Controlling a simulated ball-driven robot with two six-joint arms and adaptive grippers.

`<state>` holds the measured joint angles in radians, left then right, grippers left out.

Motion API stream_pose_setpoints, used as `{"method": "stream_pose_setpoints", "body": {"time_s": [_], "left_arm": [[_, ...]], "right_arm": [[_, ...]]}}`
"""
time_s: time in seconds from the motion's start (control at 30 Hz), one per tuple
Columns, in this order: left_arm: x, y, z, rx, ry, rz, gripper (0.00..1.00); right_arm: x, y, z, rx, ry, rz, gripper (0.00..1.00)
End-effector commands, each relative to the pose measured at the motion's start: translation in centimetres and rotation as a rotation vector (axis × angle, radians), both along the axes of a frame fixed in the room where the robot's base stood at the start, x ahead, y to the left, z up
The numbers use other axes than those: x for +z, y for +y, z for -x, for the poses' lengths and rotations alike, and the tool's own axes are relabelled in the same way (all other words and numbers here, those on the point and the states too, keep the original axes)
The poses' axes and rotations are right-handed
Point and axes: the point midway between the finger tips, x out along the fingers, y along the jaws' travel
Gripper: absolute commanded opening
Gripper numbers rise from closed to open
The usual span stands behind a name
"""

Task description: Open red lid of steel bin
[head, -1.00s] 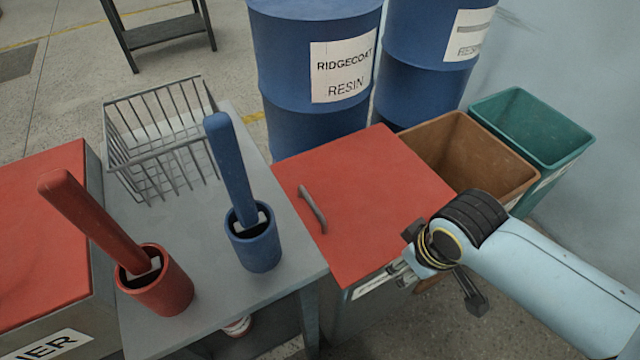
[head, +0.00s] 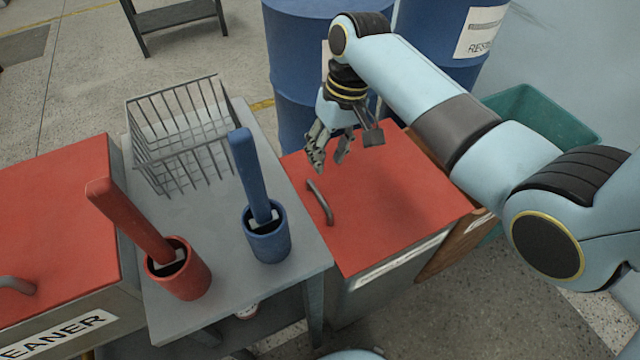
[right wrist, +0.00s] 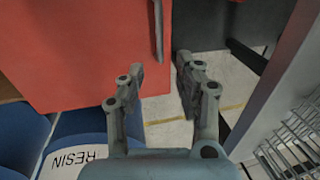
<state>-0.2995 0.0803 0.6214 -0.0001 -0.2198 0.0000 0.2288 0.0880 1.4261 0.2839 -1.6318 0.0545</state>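A steel bin (head: 350,305) with a flat red lid (head: 400,190) stands right of the grey table, and the lid is shut. Its bar handle (head: 320,203) lies near the lid's left edge. My right gripper (head: 329,158) is open and empty above the lid's far left part, just beyond the handle and apart from it. In the right wrist view the open fingers (right wrist: 157,88) show with the red lid (right wrist: 80,45) and its handle (right wrist: 158,30) ahead of them. My left gripper is not in view.
The grey table (head: 220,270) holds a wire basket (head: 180,135), a blue brush holder (head: 267,235) and a red one (head: 178,270). Another red-lidded bin (head: 50,210) stands at left. Blue drums (head: 295,70) stand behind. A brown bin and a green bin (head: 540,115) are at right.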

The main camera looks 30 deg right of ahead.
Motion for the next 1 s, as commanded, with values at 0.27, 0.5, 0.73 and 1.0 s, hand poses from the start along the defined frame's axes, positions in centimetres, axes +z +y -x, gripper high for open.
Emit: {"method": "stream_pose_setpoints", "body": {"time_s": [0.27,0.5,0.73,1.0], "left_arm": [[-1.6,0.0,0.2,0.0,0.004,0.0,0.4],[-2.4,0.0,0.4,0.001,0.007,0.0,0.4],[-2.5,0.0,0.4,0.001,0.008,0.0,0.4],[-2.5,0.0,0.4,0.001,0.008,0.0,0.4]], "right_arm": [[-5.8,1.1,0.1,0.0,0.004,0.0,0.34],[-8.9,1.7,0.0,0.0,0.0,0.0,0.34],[-9.4,1.8,0.0,0.0,-0.002,0.001,0.34],[-9.4,1.8,0.0,0.0,-0.002,0.001,0.17]]}}
